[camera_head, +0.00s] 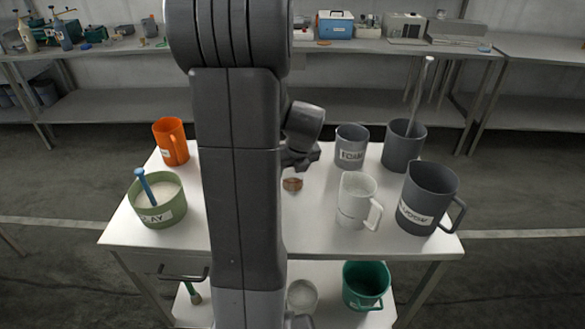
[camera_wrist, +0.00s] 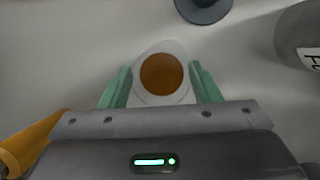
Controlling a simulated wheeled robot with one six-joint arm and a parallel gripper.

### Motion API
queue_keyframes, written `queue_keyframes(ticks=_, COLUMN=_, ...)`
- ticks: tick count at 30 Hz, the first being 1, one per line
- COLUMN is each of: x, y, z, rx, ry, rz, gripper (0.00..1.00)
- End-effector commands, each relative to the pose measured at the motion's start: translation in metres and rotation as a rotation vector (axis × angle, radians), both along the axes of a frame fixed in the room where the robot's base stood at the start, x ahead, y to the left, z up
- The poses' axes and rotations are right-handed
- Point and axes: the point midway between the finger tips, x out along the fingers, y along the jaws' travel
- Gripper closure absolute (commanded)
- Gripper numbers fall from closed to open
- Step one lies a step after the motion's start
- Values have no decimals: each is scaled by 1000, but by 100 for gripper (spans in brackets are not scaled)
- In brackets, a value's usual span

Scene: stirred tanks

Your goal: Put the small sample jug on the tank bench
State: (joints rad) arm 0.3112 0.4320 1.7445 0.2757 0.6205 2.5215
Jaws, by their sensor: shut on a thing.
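The small sample jug (camera_wrist: 160,98) is whitish with a pinched spout and amber contents. In the wrist view it sits between the two green fingers of my gripper (camera_wrist: 162,86), which is shut on it. In the head view my arm covers most of the gripper, and only a small brown patch of the jug (camera_head: 292,184) shows below my wrist. The jug is over the white tank bench (camera_head: 300,232), between the orange jug and the grey tubs. I cannot tell whether its base touches the top.
An orange jug (camera_head: 171,142) and a green tub (camera_head: 160,210) stand left. A grey FOAM tub (camera_head: 351,147), a white jug (camera_head: 357,200), a large grey jug (camera_head: 428,198) and a grey tub with a rod (camera_head: 403,145) stand right. The bench's front middle is clear.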

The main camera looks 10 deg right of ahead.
Motion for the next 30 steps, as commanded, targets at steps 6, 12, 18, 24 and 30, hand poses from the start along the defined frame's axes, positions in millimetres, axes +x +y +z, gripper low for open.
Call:
queue_keyframes(ticks=6, x=0, y=0, z=-1, rx=0, ry=1, rz=0, gripper=22)
queue_keyframes(ticks=12, x=0, y=0, z=-1, rx=0, ry=0, rz=0, gripper=22)
queue_keyframes(ticks=18, x=-4, y=-1, z=14, rx=0, ry=-2, rz=0, gripper=22)
queue_keyframes(ticks=24, x=-18, y=-3, z=49, rx=-2, ry=-5, rz=0, gripper=22)
queue_keyframes(ticks=30, x=-33, y=-4, z=85, rx=-1, ry=-4, rz=-2, gripper=22)
